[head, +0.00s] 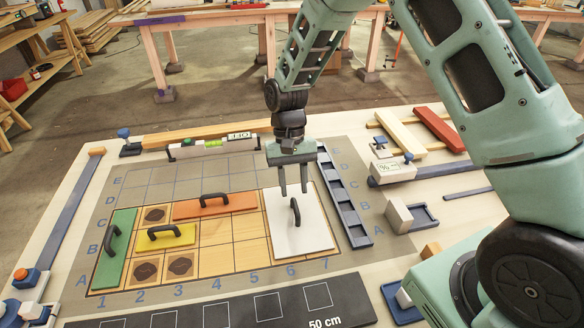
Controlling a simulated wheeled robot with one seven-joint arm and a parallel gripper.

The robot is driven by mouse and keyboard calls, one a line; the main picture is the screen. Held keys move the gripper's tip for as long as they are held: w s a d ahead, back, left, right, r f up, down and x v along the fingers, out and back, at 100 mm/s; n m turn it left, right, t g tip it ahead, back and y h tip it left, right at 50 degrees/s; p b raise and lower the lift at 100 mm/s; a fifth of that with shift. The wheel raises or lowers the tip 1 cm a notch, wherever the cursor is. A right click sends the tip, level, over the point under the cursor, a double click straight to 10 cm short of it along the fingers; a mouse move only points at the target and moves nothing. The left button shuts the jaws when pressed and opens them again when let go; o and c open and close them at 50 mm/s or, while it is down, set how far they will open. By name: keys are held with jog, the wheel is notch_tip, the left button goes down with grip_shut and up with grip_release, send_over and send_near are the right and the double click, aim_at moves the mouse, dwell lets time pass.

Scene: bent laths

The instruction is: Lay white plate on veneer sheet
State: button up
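The white plate (313,226) lies flat at the right end of the gridded area, around columns 6 and 7, with a black arched handle (296,211) on top. The veneer sheet (215,260) is pale wood with grid lines and dark knots. It stretches left from the white plate; whether it runs on under the plate is hidden. My gripper (294,192) is open and empty, fingers pointing down above the white plate, near the handle's upper end. I cannot tell exactly how high the fingertips are.
A green plate (113,250), a yellow plate (158,237) and an orange plate (240,204) with black handles lie on the sheet. A dark slotted rail (345,205) stands right of the white plate. A level (212,145) lies behind. Grey grid cells behind the sheet are free.

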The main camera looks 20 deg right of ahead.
jog(key=v, duration=0.5)
jog(key=s+a+r+n+t, duration=0.2)
jog(key=s+a+r+n, duration=0.2)
jog(key=s+a+r, duration=0.55)
jog(key=s+d+n+t, duration=0.2)
jog(key=s+n, duration=0.4)
jog(key=s, duration=1)
jog(key=shift+d+r+b, duration=0.2)
jog(key=shift+r+b, duration=0.2)
jog(key=shift+r, duration=0.1)
